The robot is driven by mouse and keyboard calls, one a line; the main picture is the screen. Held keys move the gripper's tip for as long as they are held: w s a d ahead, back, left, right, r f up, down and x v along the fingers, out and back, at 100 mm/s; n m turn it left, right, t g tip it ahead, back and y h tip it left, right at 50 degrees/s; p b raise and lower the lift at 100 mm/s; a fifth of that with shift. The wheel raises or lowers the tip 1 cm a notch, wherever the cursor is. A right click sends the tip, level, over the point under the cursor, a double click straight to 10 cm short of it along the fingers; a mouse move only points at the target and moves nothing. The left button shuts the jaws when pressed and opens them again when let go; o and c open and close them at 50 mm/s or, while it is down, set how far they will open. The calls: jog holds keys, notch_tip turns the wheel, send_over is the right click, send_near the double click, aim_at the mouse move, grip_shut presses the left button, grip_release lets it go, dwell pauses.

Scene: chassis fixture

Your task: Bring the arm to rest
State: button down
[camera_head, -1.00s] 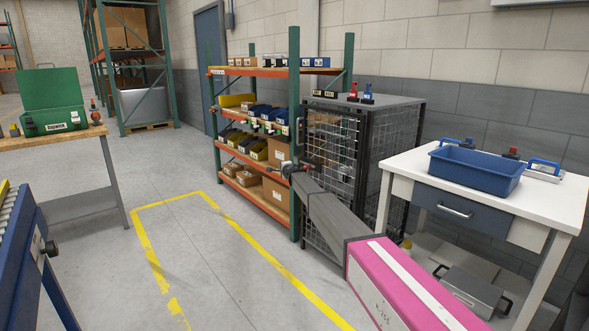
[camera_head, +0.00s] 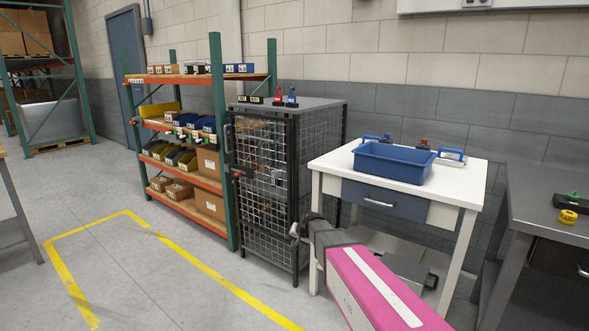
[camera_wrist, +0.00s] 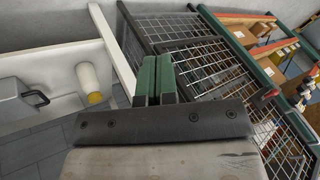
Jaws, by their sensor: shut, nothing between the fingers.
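My gripper (camera_wrist: 155,80) shows in the wrist view with its two green-backed fingers together and nothing between them. In the head view my arm, pink with a dark grey forearm, reaches in from the bottom. Its end (camera_head: 299,232) is in front of the wire cage cabinet (camera_head: 268,195) and left of the white table (camera_head: 330,168). I cannot tell from the head view whether the gripper touches the cage. In the wrist view the cage mesh (camera_wrist: 205,68) lies beyond the fingertips.
A blue bin (camera_head: 392,165) stands on the white table, with a grey case (camera_head: 405,270) on its lower shelf. A stocked shelf rack (camera_head: 218,150) stands left of the cage. A grey workbench (camera_head: 540,215) is at right. The yellow-marked floor (camera_head: 130,285) at left is clear.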

jog(key=s+d+n+g+h, duration=0.1)
jog(key=s+d+g+h, duration=0.1)
jog(key=s+d, duration=0.7)
jog(key=s+d+f+n+g+h, duration=0.1)
jog(key=s+d+g+h, duration=0.1)
jog(key=s+d, duration=0.7)
jog(key=s, duration=0.8)
jog(key=shift+s+d+g, duration=0.35)
jog(key=shift+d+g, duration=0.05)
jog(key=shift+f, duration=0.1)
